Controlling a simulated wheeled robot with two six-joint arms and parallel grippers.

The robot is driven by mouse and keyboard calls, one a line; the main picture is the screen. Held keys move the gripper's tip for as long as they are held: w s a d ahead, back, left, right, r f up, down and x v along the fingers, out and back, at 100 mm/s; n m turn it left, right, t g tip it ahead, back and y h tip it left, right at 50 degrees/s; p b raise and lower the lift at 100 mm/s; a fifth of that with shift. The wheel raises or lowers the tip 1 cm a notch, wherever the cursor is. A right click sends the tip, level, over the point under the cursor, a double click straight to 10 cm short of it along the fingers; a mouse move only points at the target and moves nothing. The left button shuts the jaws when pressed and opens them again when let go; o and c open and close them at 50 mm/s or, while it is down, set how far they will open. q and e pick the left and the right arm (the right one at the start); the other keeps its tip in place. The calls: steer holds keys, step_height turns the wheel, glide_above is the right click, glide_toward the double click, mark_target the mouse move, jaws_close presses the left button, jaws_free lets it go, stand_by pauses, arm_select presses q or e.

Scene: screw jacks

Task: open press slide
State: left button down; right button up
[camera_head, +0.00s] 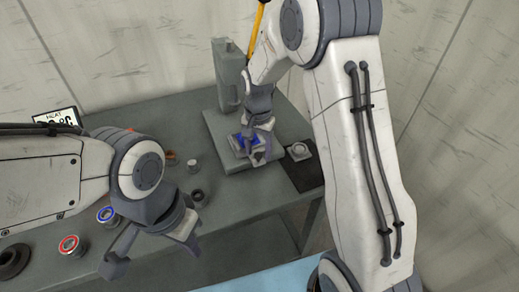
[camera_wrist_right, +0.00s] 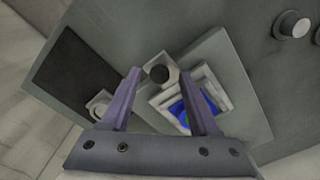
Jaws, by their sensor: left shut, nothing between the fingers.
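The grey press (camera_head: 228,75) stands at the back of the table on a flat base plate (camera_head: 218,128). My right gripper (camera_head: 259,153) is over the slide, fingers pointing down. My left gripper (camera_head: 153,252) is shut and empty over the table's front left.
A dark mat (camera_head: 303,172) with a pale ring-shaped part (camera_head: 299,151) lies right of the press. Red-ringed (camera_head: 70,244) and blue-ringed (camera_head: 106,214) parts, a dark flanged part (camera_head: 12,260) and small cylinders (camera_head: 193,165) are on the left. A display sign (camera_head: 60,118) stands behind.

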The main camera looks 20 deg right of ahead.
step_height(320, 180, up, 10)
steer(key=shift+r+b, duration=0.25)
steer(key=shift+b, duration=0.1)
stand_by(0.4)
steer(key=shift+a, duration=0.15)
